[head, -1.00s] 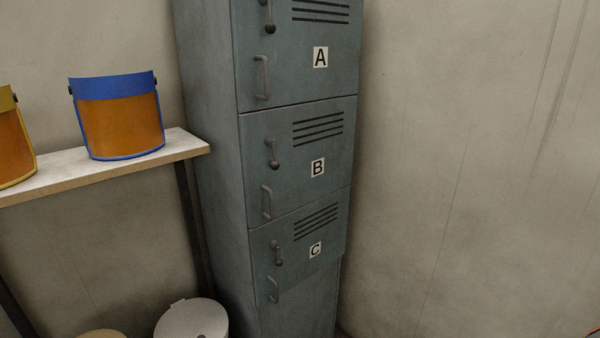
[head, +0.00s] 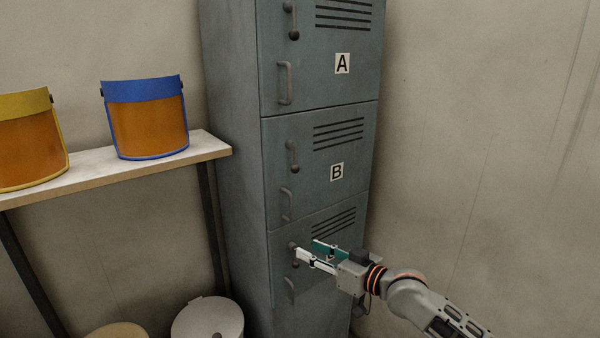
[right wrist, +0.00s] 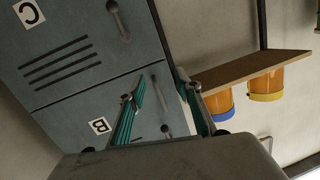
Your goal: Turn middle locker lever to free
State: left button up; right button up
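The middle locker door B (head: 325,192) is shut, and its grey lever (head: 292,157) hangs with its knob end down. A fixed pull handle (head: 287,203) sits below the lever. My right gripper (head: 307,247) is in front of the lower door C, below B's lever, and partly hides C's lever and label. In the right wrist view my right gripper (right wrist: 159,80) has its fingers apart with nothing held. Door B's label (right wrist: 100,125) and its lever (right wrist: 166,131) show there, with the view roughly upside down. My left gripper is not in view.
Door A (head: 360,85) is above B. A shelf (head: 215,148) at left holds a blue face shield (head: 147,125) and a yellow one (head: 30,140). A round bin (head: 208,322) stands below. The wall at right is bare.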

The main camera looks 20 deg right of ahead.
jog(key=t+y, duration=0.1)
send_near(283, 158)
notch_tip(283, 158, down, 3)
jog(key=s+d, duration=0.1)
jog(key=d, duration=0.2)
jog(key=x, duration=0.7)
jog(key=shift+a+r, duration=0.2)
jog(key=shift+a, duration=0.2)
jog(key=shift+w, duration=0.15)
grip_shut()
